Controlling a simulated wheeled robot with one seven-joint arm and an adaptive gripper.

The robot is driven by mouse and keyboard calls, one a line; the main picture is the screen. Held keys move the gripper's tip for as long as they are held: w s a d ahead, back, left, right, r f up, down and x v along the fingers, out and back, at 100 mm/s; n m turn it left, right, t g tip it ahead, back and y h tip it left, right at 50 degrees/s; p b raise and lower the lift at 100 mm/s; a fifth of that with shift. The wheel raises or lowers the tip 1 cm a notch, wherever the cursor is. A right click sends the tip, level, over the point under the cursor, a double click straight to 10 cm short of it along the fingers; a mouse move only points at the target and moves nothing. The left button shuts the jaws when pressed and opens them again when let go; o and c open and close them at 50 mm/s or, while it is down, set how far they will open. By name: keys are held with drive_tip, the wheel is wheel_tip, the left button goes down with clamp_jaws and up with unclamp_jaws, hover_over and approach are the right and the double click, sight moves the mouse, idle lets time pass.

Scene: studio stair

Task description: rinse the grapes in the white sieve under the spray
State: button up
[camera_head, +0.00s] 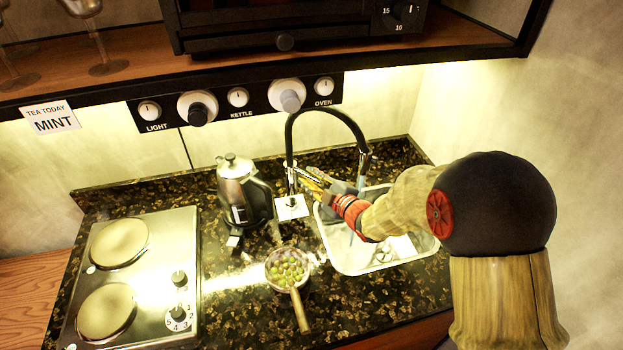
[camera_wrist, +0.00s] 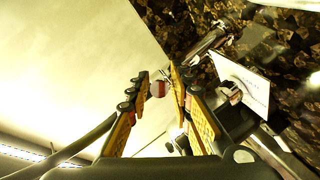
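The sieve (camera_head: 268,277) rests on the dark speckled counter in front of the sink's left side, its tan handle (camera_head: 301,312) pointing to the front. Green and dark grapes (camera_head: 288,270) lie in it. The black arched tap (camera_head: 290,140) stands behind the sink, its spray head (camera_head: 365,158) hanging over the basin. My gripper (camera_head: 308,178) is beside the tap's base, away from the sieve. In the wrist view its yellow fingers (camera_wrist: 157,78) are apart, with a small red-and-white round end between or just beyond them. I cannot tell whether they touch it.
The steel sink (camera_head: 370,268) lies under my arm. A kettle (camera_head: 240,195) stands left of the tap, near a small white card (camera_head: 291,208). A two-plate hob (camera_head: 150,250) is at the left. A knob panel (camera_head: 237,100) and shelf hang above. Counter around the sieve is mostly clear.

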drive_tip(key=shift+o, duration=0.7)
drive_tip(key=v, duration=1.2)
